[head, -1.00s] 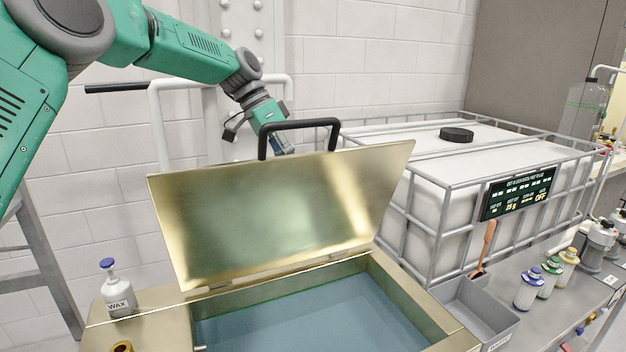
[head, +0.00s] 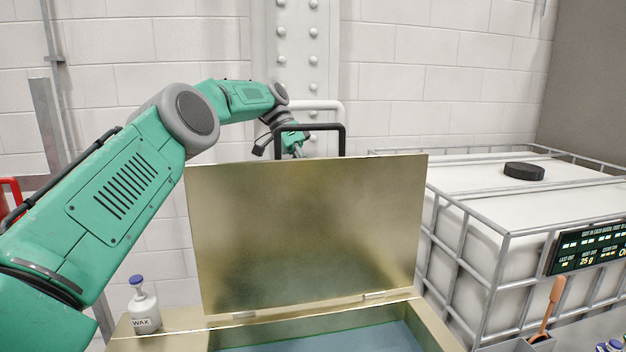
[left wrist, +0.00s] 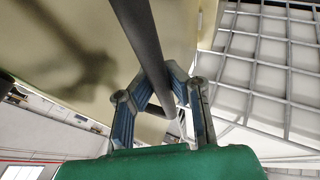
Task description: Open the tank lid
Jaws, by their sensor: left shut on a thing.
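The brass tank lid (head: 305,235) stands raised on its hinges at the tank's back edge, close to upright. The tank (head: 435,335) below it is open and holds bluish liquid (head: 330,338). The lid's black bar handle (head: 310,127) shows above its top edge. My left gripper (head: 297,150) is behind the lid at the handle and partly hidden there. In the left wrist view its fingers (left wrist: 158,88) are closed around the dark handle bar (left wrist: 145,40). My right gripper is not in view.
A wax bottle (head: 144,305) stands on the ledge left of the lid. A caged white container (head: 480,215) with a black cap (head: 524,171) stands to the right. A white pipe (head: 325,104) and a riveted column are behind the arm.

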